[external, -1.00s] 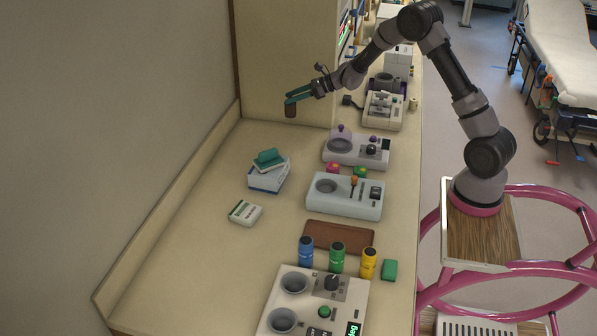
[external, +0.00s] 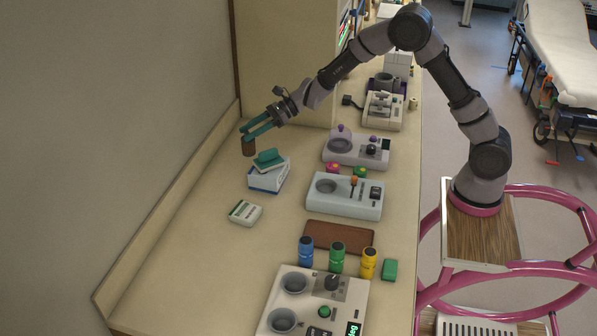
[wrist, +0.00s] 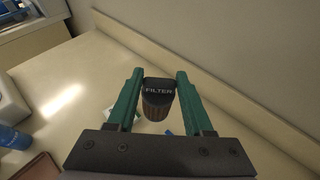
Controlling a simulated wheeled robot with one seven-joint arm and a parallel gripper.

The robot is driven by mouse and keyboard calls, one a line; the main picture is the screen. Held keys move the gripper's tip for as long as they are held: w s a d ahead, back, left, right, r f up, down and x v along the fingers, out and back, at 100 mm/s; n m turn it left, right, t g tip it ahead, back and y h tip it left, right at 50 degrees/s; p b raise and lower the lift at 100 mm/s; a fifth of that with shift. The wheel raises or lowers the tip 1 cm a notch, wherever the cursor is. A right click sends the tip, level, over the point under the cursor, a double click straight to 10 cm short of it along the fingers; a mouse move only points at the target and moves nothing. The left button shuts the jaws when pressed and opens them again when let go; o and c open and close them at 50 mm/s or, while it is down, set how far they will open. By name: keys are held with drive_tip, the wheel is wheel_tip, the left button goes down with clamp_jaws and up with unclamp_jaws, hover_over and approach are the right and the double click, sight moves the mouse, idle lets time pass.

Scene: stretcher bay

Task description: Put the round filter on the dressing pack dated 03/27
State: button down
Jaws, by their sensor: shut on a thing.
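The round filter (external: 249,147) is a dark brown ribbed cylinder. In the wrist view the filter (wrist: 158,104) has a black top band reading "FILTER" and sits between the teal fingers. My gripper (external: 246,130) is shut on it, just behind and left of a stack in the external view. The stack has a white-and-blue box (external: 268,181) below, a white pack with a teal item (external: 268,157) on top. A separate white pack with green marking (external: 245,213) lies flat nearer the camera. No date is readable. In the wrist view the filter and gripper partly hide white and blue pieces below.
A pale blue device (external: 345,207) and a white device with a purple knob (external: 340,146) stand right of the stack. A brown tray (external: 338,237) and blue, green and yellow bottles (external: 337,257) are nearer. A tall cabinet (external: 285,60) stands behind. The left counter is clear.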

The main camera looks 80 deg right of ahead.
drive_tip(key=s+a+n+g+y, duration=0.1)
drive_tip(key=a+n, duration=0.1)
drive_tip(key=a, duration=0.9)
drive_tip(key=shift+s+d+f, duration=0.1)
drive_tip(key=shift+f, duration=3.65)
drive_tip(key=shift+s+d+f, duration=0.1)
drive_tip(key=shift+f, duration=3.65)
drive_tip(key=shift+f, duration=0.2)
drive_tip(key=shift+c, duration=1.5)
unclamp_jaws()
drive_tip(key=shift+w, duration=0.1)
drive_tip(key=shift+r, duration=0.15)
